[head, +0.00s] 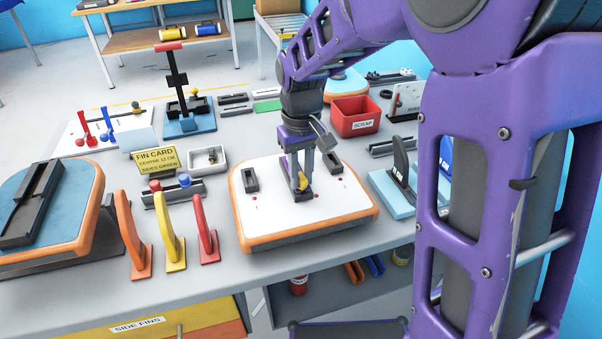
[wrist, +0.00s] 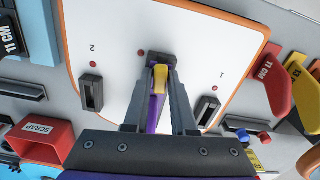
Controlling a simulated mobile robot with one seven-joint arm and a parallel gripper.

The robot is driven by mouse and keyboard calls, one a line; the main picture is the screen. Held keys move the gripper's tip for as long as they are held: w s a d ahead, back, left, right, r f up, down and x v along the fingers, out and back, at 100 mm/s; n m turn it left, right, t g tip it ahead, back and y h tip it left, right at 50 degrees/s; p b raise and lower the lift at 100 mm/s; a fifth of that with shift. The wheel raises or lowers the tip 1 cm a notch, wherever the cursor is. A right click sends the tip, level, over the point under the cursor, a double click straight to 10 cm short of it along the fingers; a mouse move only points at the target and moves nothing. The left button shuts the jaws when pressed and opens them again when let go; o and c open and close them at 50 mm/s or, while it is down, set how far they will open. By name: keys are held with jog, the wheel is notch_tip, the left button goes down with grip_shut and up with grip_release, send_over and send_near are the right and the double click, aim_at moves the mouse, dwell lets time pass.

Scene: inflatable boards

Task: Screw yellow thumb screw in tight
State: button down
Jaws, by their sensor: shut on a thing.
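The yellow thumb screw (head: 302,181) stands at the black block (head: 301,196) on the white board (head: 262,214). My gripper (head: 298,180) points down over the board and is shut on the screw. In the wrist view the yellow screw (wrist: 160,79) shows between the two grey fingers (wrist: 160,85), with the dark block (wrist: 155,57) just beyond their tips. The screw's lower end and thread are hidden, so I cannot tell how deep it sits.
Two dark slotted holders (wrist: 91,94) and (wrist: 208,111) stand on the board beside my gripper. Red, yellow and orange fins (head: 207,228) stand at the left front. A red scrap bin (head: 355,117) is behind right. A fin card (head: 156,161) and white tray (head: 208,159) are behind left.

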jog(key=shift+m, duration=0.3)
jog(key=shift+r, duration=0.1)
jog(key=m, duration=0.3)
dwell(0.3)
jog(key=m+p, duration=0.1)
jog(key=m, duration=0.2)
jog(key=shift+d+m, duration=0.1)
jog(key=shift+m, duration=0.3)
jog(key=shift+m, duration=1.8)
jog(key=shift+p, duration=0.35)
